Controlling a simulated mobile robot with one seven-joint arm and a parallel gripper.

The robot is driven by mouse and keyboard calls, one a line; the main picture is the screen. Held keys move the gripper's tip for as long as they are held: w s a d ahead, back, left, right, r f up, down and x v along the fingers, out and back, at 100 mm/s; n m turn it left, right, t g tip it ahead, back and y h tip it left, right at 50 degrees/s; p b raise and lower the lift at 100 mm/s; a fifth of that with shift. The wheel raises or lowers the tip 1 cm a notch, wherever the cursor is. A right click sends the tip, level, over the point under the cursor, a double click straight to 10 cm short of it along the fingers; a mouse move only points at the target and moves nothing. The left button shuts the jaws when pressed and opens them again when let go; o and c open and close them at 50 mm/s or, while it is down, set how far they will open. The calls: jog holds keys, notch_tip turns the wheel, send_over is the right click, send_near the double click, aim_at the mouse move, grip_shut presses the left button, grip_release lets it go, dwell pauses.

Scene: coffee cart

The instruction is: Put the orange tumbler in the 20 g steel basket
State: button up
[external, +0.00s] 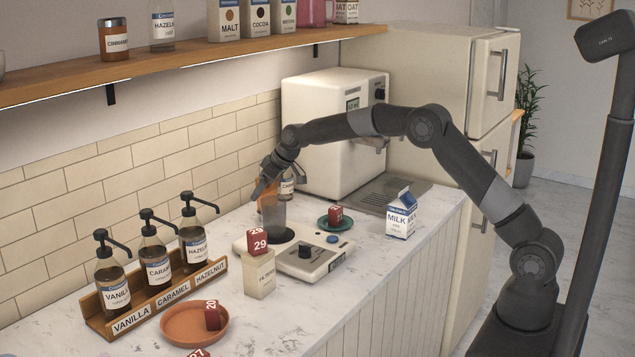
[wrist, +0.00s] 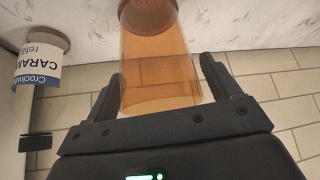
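The orange tumbler (wrist: 160,62) is see-through and stands on the counter near the tiled wall. In the external view only part of it shows, as an orange patch (external: 266,193) behind a clear grey cylinder and below my gripper (external: 274,176). In the wrist view my gripper (wrist: 162,84) has one finger on each side of the tumbler. A gap shows at the right finger; the left finger lies close to the tumbler's edge. I cannot make out a steel basket marked 20 g in either view.
A caramel refill bottle (wrist: 38,60) stands beside the tumbler. Nearby are a filters box (external: 259,278), syrup rack (external: 165,310), milk carton (external: 401,216), a green plate (external: 323,223) and a terracotta dish (external: 180,325).

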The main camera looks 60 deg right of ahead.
jog(key=shift+o, duration=0.3)
jog(key=shift+r, duration=0.2)
jog(key=s+d+r, duration=0.2)
jog(key=s+r, duration=1.5)
jog(key=s, duration=0.2)
jog(key=s+d+r+m+h, duration=0.1)
jog(key=s+r, duration=0.1)
jog(key=s, duration=1.2)
jog(key=s+d+f+m, duration=0.1)
jog(key=s+f, duration=0.3)
jog(key=s, duration=0.8)
jog(key=s+d+f+m, duration=0.1)
jog(key=s+f, duration=0.3)
jog(key=s, duration=0.9)
jog(key=shift+f+g+h, duration=0.15)
jog(key=shift+g+h, duration=0.25)
jog(key=shift+d, duration=0.1)
